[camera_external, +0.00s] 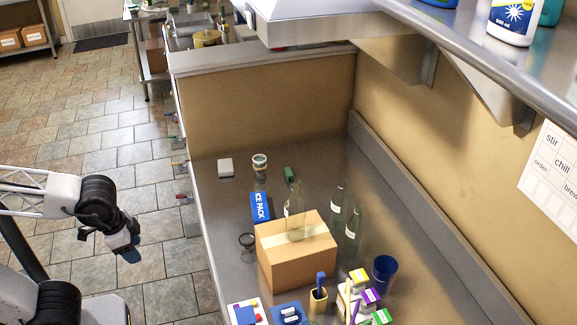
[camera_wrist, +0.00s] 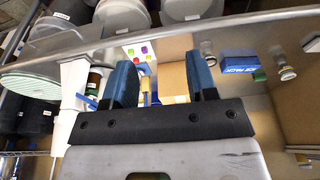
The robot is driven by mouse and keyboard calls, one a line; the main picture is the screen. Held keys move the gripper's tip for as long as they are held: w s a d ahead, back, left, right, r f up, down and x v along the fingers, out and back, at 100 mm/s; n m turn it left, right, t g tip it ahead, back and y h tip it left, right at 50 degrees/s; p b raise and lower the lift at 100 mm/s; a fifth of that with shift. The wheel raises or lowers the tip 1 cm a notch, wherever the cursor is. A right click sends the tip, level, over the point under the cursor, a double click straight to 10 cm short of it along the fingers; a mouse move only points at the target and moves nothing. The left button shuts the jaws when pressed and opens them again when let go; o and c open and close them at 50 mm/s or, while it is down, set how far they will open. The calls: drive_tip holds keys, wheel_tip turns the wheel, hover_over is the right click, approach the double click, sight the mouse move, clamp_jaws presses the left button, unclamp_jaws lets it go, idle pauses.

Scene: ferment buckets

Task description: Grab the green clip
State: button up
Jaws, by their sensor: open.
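A small green object (camera_external: 290,176), which looks like the green clip, lies on the steel counter in the external view. It is right of the blue ice pack (camera_external: 261,206) and behind the cardboard box. In the wrist view a green patch (camera_wrist: 260,75) shows beside the ice pack (camera_wrist: 238,66), partly hidden. My gripper (camera_external: 130,253) is off the counter's left side, over the tiled floor in the picture, well apart from the green object. In the wrist view its two blue fingers (camera_wrist: 162,75) are spread with nothing held between them.
A cardboard box (camera_external: 300,257) with a bottle on it fills the middle of the counter (camera_external: 335,165). Two green bottles (camera_external: 338,205) stand right of it. A small jar (camera_external: 259,162) and a white block (camera_external: 226,167) are near the green object. A shelf (camera_external: 470,40) overhangs at right.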

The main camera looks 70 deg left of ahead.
drive_tip(key=shift+o, duration=0.3)
drive_tip(key=m+g+y, duration=0.3)
drive_tip(key=m+y, duration=0.7)
drive_tip(key=m, duration=0.3)
hover_over(289, 174)
drive_tip(key=s+d, duration=1.3)
drive_tip(key=d, duration=0.2)
wheel_tip(289, 174, down, 8)
drive_tip(key=w+a+f+m+y, duration=0.1)
drive_tip(key=w+a+f, duration=0.2)
drive_tip(key=w, duration=0.1)
drive_tip(key=w+a+f+m+y, duration=0.1)
drive_tip(key=w+a+f+m, duration=0.1)
drive_tip(key=w+a+f, duration=0.1)
drive_tip(key=w+a+f+m+t+y, duration=0.1)
drive_tip(key=w+a+f+m, duration=0.1)
drive_tip(key=w+f, duration=0.3)
drive_tip(key=shift+w+a+y, duration=0.3)
drive_tip(key=shift+a, duration=0.25)
drive_tip(key=shift+w+a+f+m, duration=0.25)
drive_tip(key=shift+w+f+m, duration=0.05)
drive_tip(key=shift+w, duration=0.05)
